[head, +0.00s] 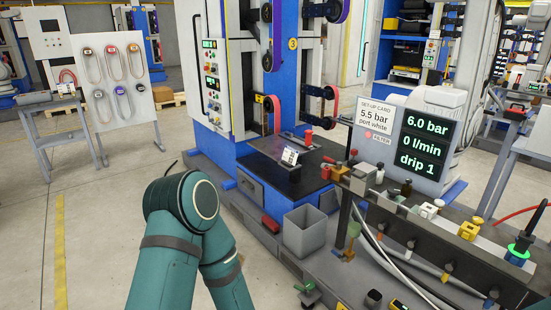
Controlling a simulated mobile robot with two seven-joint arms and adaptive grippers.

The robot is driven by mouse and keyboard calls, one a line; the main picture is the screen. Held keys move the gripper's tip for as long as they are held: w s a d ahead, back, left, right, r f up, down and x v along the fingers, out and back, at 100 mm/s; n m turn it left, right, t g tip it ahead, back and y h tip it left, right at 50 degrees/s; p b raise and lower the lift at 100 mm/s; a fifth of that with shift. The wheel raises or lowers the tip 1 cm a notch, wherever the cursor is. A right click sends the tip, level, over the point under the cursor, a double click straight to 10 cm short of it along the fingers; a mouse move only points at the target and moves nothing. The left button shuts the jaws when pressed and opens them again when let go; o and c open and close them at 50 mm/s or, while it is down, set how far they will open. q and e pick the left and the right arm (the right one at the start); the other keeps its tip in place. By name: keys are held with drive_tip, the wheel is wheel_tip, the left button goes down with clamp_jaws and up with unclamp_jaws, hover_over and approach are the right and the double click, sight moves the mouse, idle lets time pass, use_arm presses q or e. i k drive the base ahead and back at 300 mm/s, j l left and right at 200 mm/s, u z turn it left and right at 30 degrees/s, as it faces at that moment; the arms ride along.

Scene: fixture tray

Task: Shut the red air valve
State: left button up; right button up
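A small red part (339,172), which looks like a valve handle, sits at the left end of the fitting row in the head view. Its lever position is too small to tell. A second red knob (308,137) stands upright further back on the dark bench top; I cannot tell which of the two is the air valve. A screen (420,139) reads 6.0 bar, 0 l/min, drip 1. One of my teal arms rises from the bottom, bent at its joint, left of the bench and apart from both red parts. Neither gripper shows.
A set-up card (377,119) reads 5.5 bar, port white. A grey open bin (306,231) stands before the bench. A dark manifold block (420,235) carries several coloured fittings, with hoses hanging around it. A red block (271,223) lies left of the bin.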

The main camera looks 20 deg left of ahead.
sight(339, 164)
drive_tip(key=u, duration=0.25)
drive_tip(key=i+z, duration=0.15)
drive_tip(key=z, duration=0.4)
drive_tip(key=i+j+z, duration=0.55)
drive_tip(key=i+j, duration=0.2)
drive_tip(key=j, duration=0.05)
